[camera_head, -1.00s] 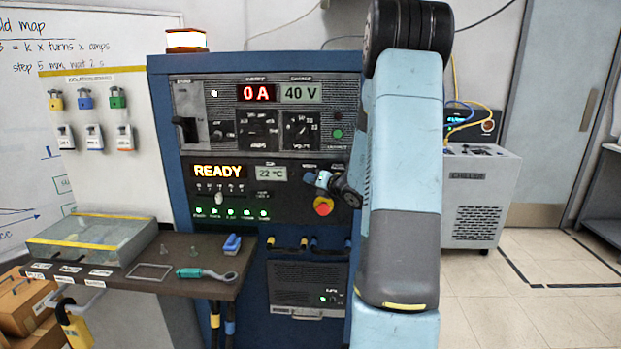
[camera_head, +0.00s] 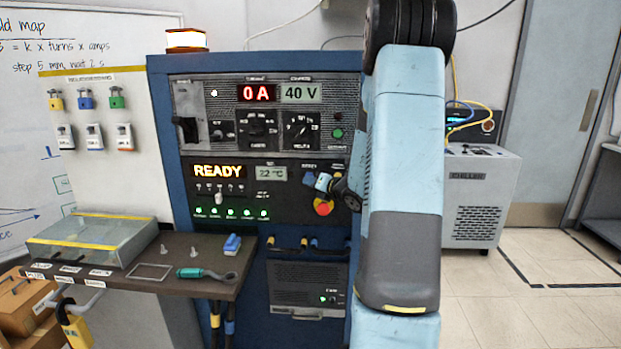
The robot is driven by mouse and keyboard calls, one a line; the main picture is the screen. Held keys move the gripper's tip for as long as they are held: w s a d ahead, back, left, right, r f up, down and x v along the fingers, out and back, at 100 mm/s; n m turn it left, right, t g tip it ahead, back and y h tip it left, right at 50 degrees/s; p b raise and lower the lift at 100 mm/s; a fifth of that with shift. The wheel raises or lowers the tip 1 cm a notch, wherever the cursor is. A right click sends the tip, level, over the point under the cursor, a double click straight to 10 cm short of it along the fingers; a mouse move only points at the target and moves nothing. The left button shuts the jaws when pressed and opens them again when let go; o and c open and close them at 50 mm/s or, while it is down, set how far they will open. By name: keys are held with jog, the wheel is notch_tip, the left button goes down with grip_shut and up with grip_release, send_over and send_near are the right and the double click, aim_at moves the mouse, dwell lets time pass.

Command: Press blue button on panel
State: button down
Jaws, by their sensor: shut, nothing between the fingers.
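The panel (camera_head: 285,225) is the front of a tall blue cabinet with a READY display (camera_head: 219,171). A small blue button (camera_head: 309,179) shows on its lower black section, above the red emergency knob with a yellow base. My gripper (camera_head: 320,183) is shut and empty just right of the blue button, seen small and partly end-on. The gripper's tip looks very close to the button; I cannot tell whether they touch. My arm hides the panel's right edge.
The red knob (camera_head: 323,207) sits right below my gripper.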

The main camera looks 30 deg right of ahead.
jog(key=shift+s+a, duration=0.65)
jog(key=shift+s, duration=0.3)
jog(key=shift+s+a, duration=0.65)
jog(key=shift+s, duration=0.3)
jog(key=s+a+r+n+g+y, duration=0.4)
jog(key=s+a+n, duration=0.3)
jog(key=a+n, duration=0.45)
jog(key=s+a+r+n+g+y, duration=0.2)
jog(key=s+a+r+n+g, duration=0.35)
jog(key=a+n, duration=0.65)
jog(key=s+d+r+n+h, duration=0.1)
jog(key=s+n+h, duration=0.3)
jog(key=s+n, duration=0.5)
jog(key=s+d+r+n+h, duration=0.1)
jog(key=s+d+n+h, duration=0.1)
jog(key=s+n+h, duration=0.3)
jog(key=shift+s+d+r+n+g, duration=0.2)
jog(key=shift+s+n+g, duration=0.25)
jog(key=shift+s+n, duration=1.8)
jog(key=shift+s+m, duration=0.35)
jog(key=shift+m, duration=0.05)
